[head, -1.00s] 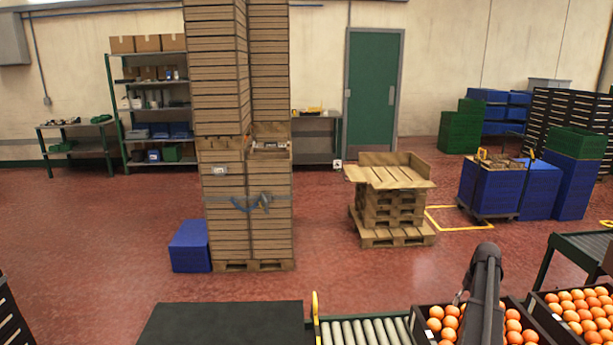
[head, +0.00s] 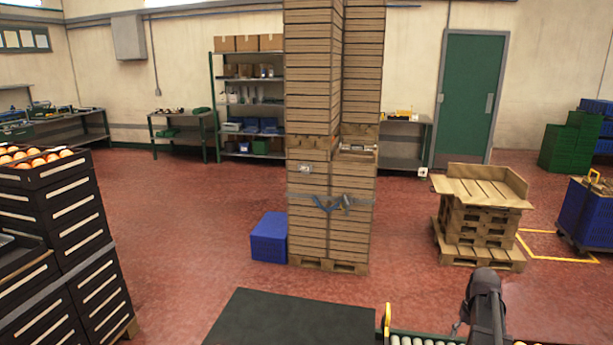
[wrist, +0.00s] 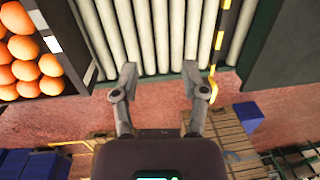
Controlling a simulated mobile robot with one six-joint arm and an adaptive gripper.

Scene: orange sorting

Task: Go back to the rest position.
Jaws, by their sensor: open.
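My gripper (wrist: 160,85) shows in the wrist view with its two fingers spread wide apart and nothing between them. It is over the end of the roller conveyor (wrist: 175,30), whose pale rollers lie beyond the fingertips. In the head view part of my arm rises at the bottom right, and the gripper itself does not show there. The conveyor's end (head: 410,340) is just visible at the bottom edge of the head view.
A crate of oranges (wrist: 22,60) is left of the rollers in the wrist view. In the head view, black crates (head: 75,230) with oranges on top stand at left. A tall wooden crate stack (head: 330,200) stands ahead beside a blue box (head: 269,238). Red floor between them is clear.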

